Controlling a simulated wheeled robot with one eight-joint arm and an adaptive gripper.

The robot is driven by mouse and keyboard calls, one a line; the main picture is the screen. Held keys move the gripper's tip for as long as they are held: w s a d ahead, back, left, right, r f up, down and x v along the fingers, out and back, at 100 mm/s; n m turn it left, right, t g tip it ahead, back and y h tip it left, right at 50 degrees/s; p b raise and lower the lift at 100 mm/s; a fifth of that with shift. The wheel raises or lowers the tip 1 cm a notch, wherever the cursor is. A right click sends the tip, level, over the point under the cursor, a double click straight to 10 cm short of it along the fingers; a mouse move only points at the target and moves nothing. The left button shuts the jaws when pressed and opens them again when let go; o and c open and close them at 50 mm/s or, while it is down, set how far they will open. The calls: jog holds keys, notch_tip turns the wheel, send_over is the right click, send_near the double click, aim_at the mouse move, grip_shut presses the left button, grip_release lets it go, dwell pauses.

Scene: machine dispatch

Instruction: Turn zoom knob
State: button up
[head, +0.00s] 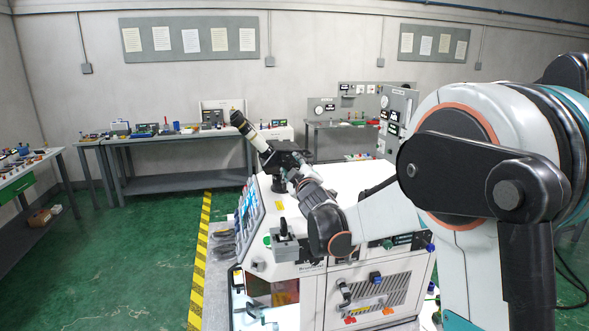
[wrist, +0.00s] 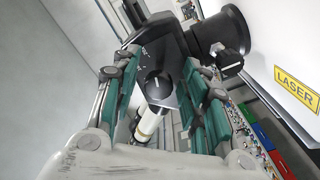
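A black instrument head (head: 289,158) with a cream and black tube (head: 250,130) stands on top of the white machine. In the wrist view, a round black knob (wrist: 158,87) with a white pointer line sits on the black housing (wrist: 178,70). A second black knob (wrist: 229,61) sticks out to the right; I cannot read which is the zoom knob. My gripper (wrist: 162,66) is open, its green-padded fingers on either side of the first knob, with gaps visible. In the head view my gripper (head: 292,172) is small, close by the instrument.
The white machine (head: 345,178) carries a joystick (head: 284,229) and a side screen. In the wrist view, a white panel with a yellow LASER label (wrist: 297,91) is close at the right. Workbenches (head: 180,137) stand along the back wall.

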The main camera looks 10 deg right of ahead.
jog(key=s, duration=1.2)
jog(key=shift+s, duration=0.1)
